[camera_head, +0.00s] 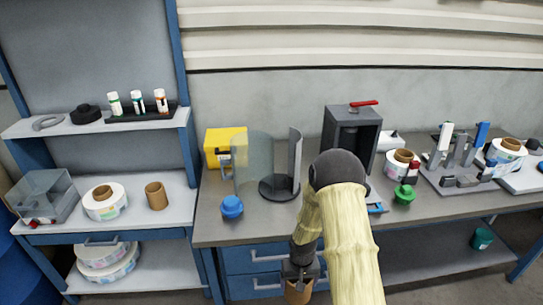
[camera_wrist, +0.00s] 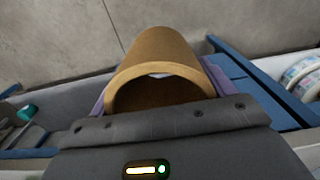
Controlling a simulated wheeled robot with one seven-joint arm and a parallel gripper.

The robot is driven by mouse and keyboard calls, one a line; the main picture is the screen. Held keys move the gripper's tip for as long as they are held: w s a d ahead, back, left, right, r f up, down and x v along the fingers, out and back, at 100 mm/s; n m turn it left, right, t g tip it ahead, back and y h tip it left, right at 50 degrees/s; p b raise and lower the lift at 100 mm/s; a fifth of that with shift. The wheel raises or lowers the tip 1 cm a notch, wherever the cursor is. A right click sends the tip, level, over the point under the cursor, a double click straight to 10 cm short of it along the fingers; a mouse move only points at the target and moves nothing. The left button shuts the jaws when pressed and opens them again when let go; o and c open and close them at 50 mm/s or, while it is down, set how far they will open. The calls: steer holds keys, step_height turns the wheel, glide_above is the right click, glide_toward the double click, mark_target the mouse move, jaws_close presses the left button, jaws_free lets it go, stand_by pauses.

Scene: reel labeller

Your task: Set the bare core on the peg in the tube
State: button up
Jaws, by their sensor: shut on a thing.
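A bare brown cardboard core (camera_head: 298,292) is held in my gripper (camera_head: 299,272), low in front of the bench's blue drawers. It fills the middle of the wrist view (camera_wrist: 168,50), where my gripper (camera_wrist: 160,92) is shut on it and its open end faces the camera. The clear tube (camera_head: 252,165) stands on the bench, open toward the right, with a dark round base (camera_head: 279,188). I cannot make out the peg inside it clearly. My gripper is below and in front of the tube, well apart from it.
A second brown core (camera_head: 157,196) stands on the left shelf beside a label reel (camera_head: 105,201). A blue knob (camera_head: 232,207) is in front of the tube, a yellow box (camera_head: 225,142) behind it. A dark open-fronted box (camera_head: 350,140) stands to the right. Blue drawers (camera_head: 262,258) are close to my gripper.

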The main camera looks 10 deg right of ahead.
step_height(320, 180, up, 23)
steer(key=m+p, duration=0.9)
steer(key=p, duration=0.5)
steer(key=shift+r+m, duration=0.15)
steer(key=shift+m, duration=0.25)
